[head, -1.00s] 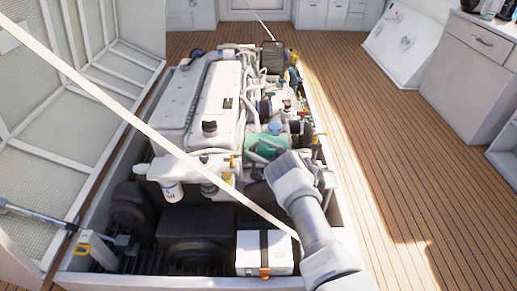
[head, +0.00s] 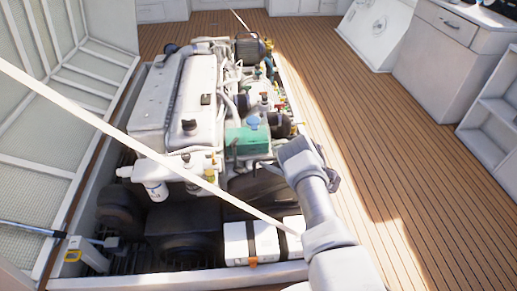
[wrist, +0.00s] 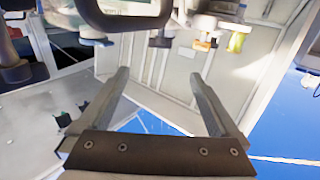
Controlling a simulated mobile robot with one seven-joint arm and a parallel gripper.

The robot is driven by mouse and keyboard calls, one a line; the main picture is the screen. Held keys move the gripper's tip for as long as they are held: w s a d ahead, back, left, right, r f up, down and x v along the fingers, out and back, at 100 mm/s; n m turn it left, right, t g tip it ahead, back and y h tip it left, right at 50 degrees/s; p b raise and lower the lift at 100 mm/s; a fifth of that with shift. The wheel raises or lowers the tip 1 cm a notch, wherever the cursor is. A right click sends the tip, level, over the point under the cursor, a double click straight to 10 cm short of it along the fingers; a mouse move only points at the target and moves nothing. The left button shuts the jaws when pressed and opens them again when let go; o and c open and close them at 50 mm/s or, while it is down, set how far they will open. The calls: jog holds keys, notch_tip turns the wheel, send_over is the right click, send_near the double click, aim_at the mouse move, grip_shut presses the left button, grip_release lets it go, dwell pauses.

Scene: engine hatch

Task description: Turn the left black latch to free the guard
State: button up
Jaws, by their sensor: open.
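My gripper (head: 334,180) is over the right edge of the engine bay in the head view, beside the engine (head: 185,95). In the wrist view my gripper (wrist: 159,75) has its two fingers spread wide, with nothing between them. A dark knob-like part (wrist: 18,72) shows at the left of that view, and small black pieces (wrist: 85,112) lie left of the left finger. A dark rounded frame (wrist: 125,18) crosses the top, apart from the fingertips. I cannot tell which black part is the left latch, or make out the guard surely.
A green part (head: 248,140) sits on the engine's near right. A white box with black straps (head: 262,240) stands in the bay's near right corner. A pale bar (head: 130,145) crosses the view diagonally. The raised hatch (head: 50,120) is at left; open plank floor (head: 400,160) at right.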

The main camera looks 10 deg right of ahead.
jog(key=shift+v, duration=1.2)
